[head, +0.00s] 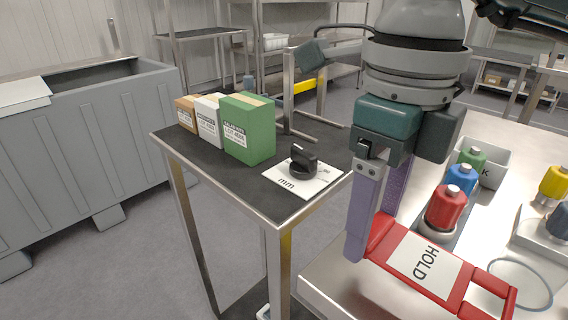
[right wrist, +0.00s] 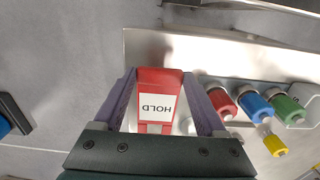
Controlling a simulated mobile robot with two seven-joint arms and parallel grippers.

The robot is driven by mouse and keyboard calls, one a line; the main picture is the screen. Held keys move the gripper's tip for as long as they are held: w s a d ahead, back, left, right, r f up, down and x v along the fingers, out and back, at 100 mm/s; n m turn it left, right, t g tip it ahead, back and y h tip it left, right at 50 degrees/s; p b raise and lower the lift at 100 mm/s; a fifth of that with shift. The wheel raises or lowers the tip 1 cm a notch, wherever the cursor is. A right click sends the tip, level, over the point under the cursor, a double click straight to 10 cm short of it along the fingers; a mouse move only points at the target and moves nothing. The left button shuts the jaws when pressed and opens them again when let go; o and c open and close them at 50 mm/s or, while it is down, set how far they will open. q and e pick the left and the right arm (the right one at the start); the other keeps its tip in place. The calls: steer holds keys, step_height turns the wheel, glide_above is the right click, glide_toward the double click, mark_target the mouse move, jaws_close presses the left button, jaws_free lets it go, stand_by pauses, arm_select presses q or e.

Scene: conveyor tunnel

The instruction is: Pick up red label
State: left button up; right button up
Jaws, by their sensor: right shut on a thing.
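The red label (head: 450,290) is a flat red tag with a white panel reading HOLD and an open loop at one end. It also shows in the right wrist view (right wrist: 158,79), lying between the two purple fingers. My right gripper (head: 373,236) is shut on the end of the label away from the loop, with a finger on each side. The label is at the near edge of the steel table; I cannot tell whether it touches the top. My left gripper is not in view.
A yellow-capped one (head: 553,183) is farther right. A dark side table (head: 231,177) holds boxes and a black-knobbed white plate (head: 311,184).

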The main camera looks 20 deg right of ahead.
step_height(320, 180, up, 16)
steer(key=p, duration=1)
steer(key=shift+f, duration=0.15)
steer(key=o, duration=0.8)
jaws_close()
